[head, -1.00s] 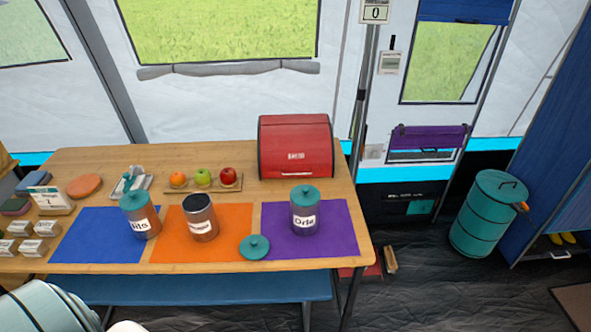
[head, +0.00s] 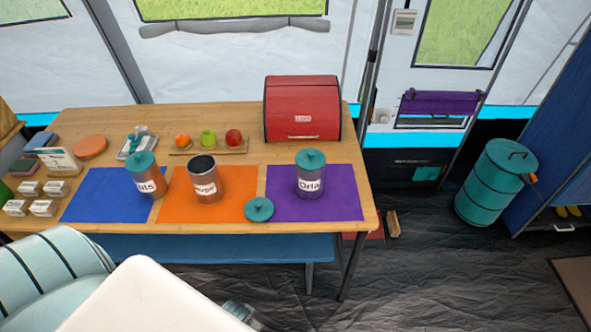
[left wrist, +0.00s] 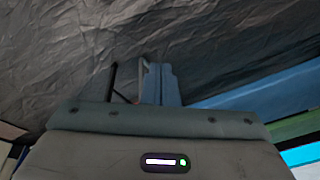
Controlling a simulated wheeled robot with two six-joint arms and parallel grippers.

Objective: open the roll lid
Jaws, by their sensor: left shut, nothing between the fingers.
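A red bread bin (head: 303,108) with a curved roll lid stands at the back right of the wooden table. Its lid is down, with a pale handle low on the front and a white label above it. My left gripper shows in the left wrist view (left wrist: 158,84), shut and empty, above the dark floor near the blue bench. In the head view only a small grey part of it (head: 241,314) shows at the bottom edge, well apart from the bin. My right gripper is in neither view.
The table (head: 95,125) carries several mats, two lidded canisters (head: 310,175), an open canister (head: 205,180), a loose teal lid (head: 259,209) and a fruit board (head: 240,150). A blue bench (head: 200,247) stands along the front.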

